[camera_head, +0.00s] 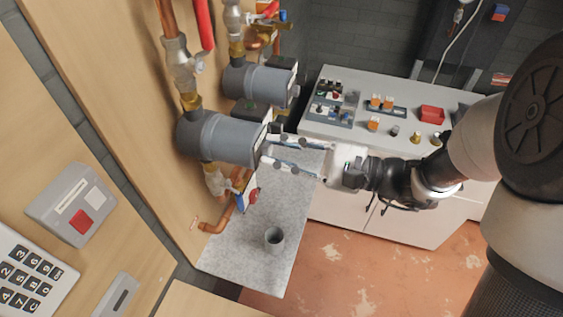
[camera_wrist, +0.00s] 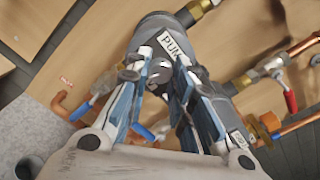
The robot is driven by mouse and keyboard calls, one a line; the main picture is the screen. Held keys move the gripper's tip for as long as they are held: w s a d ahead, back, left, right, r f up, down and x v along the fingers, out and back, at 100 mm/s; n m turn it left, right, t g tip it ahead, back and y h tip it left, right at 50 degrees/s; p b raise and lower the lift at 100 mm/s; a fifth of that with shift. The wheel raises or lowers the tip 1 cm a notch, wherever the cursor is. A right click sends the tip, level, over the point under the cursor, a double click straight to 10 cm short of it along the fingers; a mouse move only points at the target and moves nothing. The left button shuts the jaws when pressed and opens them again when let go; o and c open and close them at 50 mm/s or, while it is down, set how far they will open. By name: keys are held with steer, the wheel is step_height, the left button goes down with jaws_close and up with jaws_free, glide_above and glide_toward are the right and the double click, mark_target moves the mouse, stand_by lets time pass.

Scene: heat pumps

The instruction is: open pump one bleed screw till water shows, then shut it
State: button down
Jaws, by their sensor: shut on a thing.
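The nearer grey pump (camera_head: 215,137) is mounted on the wooden wall, with its front face toward my gripper (camera_head: 270,146). In the wrist view this pump (camera_wrist: 155,30) carries a white label (camera_wrist: 168,42) reading "PUM"; the rest is covered by a finger. A round silver bleed screw (camera_wrist: 160,72) sits at the centre of the face, between the fingertips of my gripper (camera_wrist: 158,76). My gripper is shut on this screw. No water is visible around it. A second grey pump (camera_head: 258,84) stands farther back.
A grey cup (camera_head: 274,237) stands on the speckled shelf (camera_head: 238,262) below the nearer pump. Copper pipes and a blue valve handle (camera_head: 240,203) lie close under the pump. A white bench (camera_head: 350,140) with trays of small parts and a red box (camera_head: 432,114) is behind my arm.

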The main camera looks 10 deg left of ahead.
steer(key=n+b, duration=0.1)
steer(key=b, duration=0.1)
steer(key=n+b, duration=0.4)
steer(key=shift+f, duration=0.25)
steer(key=shift+r+n+b, duration=0.15)
steer(key=shift+n+b, duration=0.85)
steer(key=shift+b, duration=0.4)
steer(key=c, duration=1.4)
jaws_free()
steer(key=shift+r, duration=0.1)
steer(key=shift+o, duration=0.2)
steer(key=s+d, duration=0.1)
steer(key=d, duration=1.1)
